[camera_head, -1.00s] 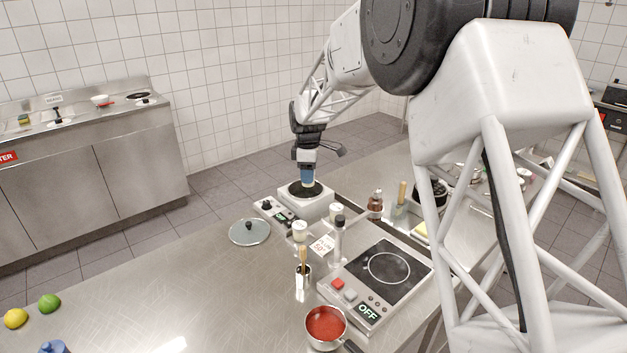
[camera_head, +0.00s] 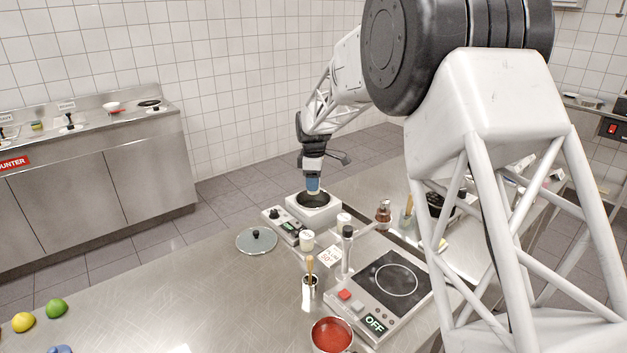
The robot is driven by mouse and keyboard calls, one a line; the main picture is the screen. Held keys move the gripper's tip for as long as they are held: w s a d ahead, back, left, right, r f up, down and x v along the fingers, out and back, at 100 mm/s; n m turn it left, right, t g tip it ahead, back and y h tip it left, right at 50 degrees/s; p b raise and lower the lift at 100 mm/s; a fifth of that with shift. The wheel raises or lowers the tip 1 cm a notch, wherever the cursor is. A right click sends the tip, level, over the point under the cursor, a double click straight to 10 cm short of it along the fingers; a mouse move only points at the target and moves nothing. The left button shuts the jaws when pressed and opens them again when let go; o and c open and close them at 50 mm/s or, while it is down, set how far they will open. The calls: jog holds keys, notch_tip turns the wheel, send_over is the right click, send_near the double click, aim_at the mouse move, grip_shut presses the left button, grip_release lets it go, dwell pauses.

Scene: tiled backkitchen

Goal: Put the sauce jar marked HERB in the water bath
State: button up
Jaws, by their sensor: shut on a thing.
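The water bath (camera_head: 322,218) is a white box with a dark round opening, at the far end of the steel counter. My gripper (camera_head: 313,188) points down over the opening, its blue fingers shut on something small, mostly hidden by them. I cannot read a label on it, and cannot tell if it is inside the opening or just above. Two pale lidded jars stand near the bath, one at its right front (camera_head: 344,219) and one nearer the camera (camera_head: 307,239). Their markings are too small to read.
A glass lid (camera_head: 257,241) lies left of the bath. The counter's left side is mostly clear.

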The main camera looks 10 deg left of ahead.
jog(key=shift+f, duration=3.8)
jog(key=shift+f, duration=0.2)
jog(key=o, duration=1.3)
jog(key=shift+r, duration=0.15)
jog(key=shift+o, duration=0.3)
jog(key=shift+r, duration=5.65)
